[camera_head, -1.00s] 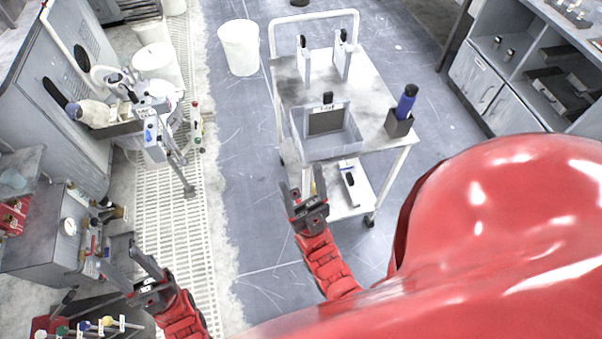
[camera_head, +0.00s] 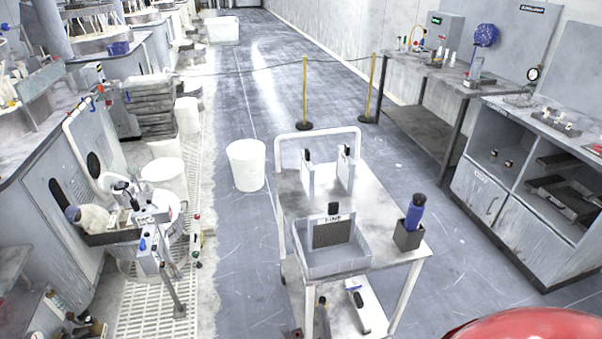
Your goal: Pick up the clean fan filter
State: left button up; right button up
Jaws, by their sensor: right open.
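A dark mesh panel (camera_head: 332,235) with a pale label and a black grip on top stands upright in a grey open bin (camera_head: 340,264) at the front of a wheeled cart. Two thin white panels with black grips, one on the left (camera_head: 307,175) and one on the right (camera_head: 345,168), stand upright behind the bin. I cannot tell which of these is the clean fan filter. My left gripper is out of view.
The cart top (camera_head: 384,205) also carries a dark holder (camera_head: 408,236) with a blue-handled tool. A white item with a dark handle (camera_head: 356,297) lies on the lower shelf. A white bin (camera_head: 246,166) stands left of the cart. Open floor separates the cart from the right cabinet (camera_head: 530,190).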

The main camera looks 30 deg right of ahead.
aim_at(307, 171)
jog(key=u, duration=2.6)
jog(key=z, duration=3.5)
jog(key=i+l+u, duration=0.1)
jog(key=l, duration=0.25)
jog(key=i+l, duration=0.3)
jog(key=i+l+u, duration=0.15)
jog(key=l, duration=0.3)
jog(key=i+l, duration=0.2)
jog(key=l, duration=0.15)
jog(key=u, duration=0.05)
